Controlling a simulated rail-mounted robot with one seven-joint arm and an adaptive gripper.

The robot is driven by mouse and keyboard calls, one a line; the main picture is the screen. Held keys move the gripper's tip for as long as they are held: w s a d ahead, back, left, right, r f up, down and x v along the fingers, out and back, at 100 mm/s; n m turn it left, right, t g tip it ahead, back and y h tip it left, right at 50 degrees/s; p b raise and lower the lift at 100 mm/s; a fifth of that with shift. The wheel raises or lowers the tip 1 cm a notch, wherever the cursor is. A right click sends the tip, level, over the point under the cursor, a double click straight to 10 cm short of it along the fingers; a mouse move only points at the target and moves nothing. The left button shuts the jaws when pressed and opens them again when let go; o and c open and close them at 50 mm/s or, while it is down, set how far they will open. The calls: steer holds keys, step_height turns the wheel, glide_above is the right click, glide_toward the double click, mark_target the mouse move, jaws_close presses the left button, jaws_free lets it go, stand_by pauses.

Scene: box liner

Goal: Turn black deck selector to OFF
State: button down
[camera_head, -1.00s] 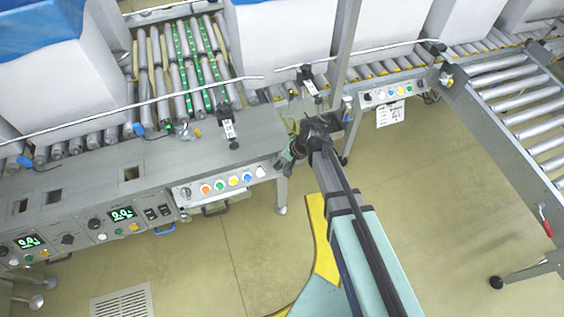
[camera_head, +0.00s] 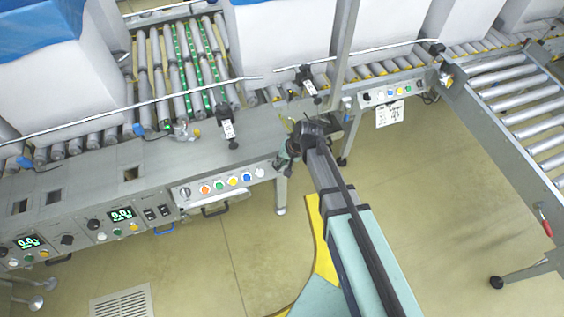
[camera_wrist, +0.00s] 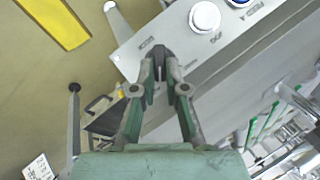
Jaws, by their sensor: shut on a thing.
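The black deck selector (camera_wrist: 159,54) shows in the wrist view as a small dark knob near the corner of a grey button panel (camera_wrist: 185,42). My gripper (camera_wrist: 160,72) is shut on it, one fingertip on each side. The fingers hide much of the knob, and I cannot read which position it points to. In the head view my gripper (camera_head: 286,158) is at the right end of the front panel (camera_head: 222,190), and the selector is hidden there.
A white button (camera_wrist: 205,16) and a blue button (camera_wrist: 238,2) sit beside the selector. In the head view a row of coloured buttons and a grey knob (camera_head: 185,192) runs left. The floor (camera_head: 220,260) in front is clear.

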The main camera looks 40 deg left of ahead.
steer(key=n, duration=0.1)
steer(key=n+h, duration=0.1)
steer(key=n+t, duration=0.1)
steer(key=shift+s+a+f+h+b, duration=0.3)
steer(key=shift+s+h+b, duration=0.05)
steer(key=shift+h+b, duration=0.05)
steer(key=shift+s+n+t+h, duration=0.15)
steer(key=shift+n+t+h, duration=0.4)
steer(key=shift+n, duration=0.75)
steer(key=c, duration=1.2)
jaws_free()
steer(key=shift+a, duration=0.15)
steer(key=shift+w+a+r, duration=0.1)
steer(key=shift+w+r, duration=0.05)
steer(key=shift+w, duration=0.05)
step_height(320, 180, up, 12)
steer(key=s+d, duration=0.1)
steer(key=shift+d, duration=0.35)
